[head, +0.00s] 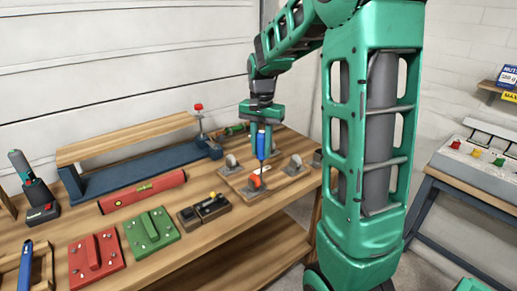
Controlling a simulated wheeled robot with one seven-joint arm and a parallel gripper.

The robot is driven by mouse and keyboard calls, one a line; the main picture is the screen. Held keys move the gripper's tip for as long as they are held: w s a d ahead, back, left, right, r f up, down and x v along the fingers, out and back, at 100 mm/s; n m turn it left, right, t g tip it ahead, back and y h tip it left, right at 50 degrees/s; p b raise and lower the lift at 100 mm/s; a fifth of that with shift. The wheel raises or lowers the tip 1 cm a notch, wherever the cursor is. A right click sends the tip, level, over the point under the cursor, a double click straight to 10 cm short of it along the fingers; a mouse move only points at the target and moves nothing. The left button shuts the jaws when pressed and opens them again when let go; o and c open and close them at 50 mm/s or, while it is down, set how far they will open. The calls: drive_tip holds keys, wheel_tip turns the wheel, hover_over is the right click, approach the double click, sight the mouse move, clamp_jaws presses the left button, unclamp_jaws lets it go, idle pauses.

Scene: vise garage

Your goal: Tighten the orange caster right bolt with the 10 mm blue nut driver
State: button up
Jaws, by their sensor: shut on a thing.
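The blue nut driver (261,143) is upright in my gripper (261,128), which is shut on its handle and points down. Its thin shaft reaches down towards the orange caster (254,181) on a wooden board (276,187). The shaft's lower end is at or just above the right side of the orange caster. I cannot tell whether it touches a bolt. The bolts are too small to make out.
Grey casters stand around the orange one, one at the back left (231,160) and one at the right (295,162). A black tray (204,210), a green block (151,232), a red block (96,256) and a red level (143,191) lie to the left on the bench.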

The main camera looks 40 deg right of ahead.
drive_tip(key=shift+m, duration=0.5)
drive_tip(key=shift+r, duration=0.45)
drive_tip(key=n, duration=1.2)
drive_tip(key=shift+d, duration=0.1)
drive_tip(key=n, duration=1.3)
drive_tip(key=shift+d, duration=0.15)
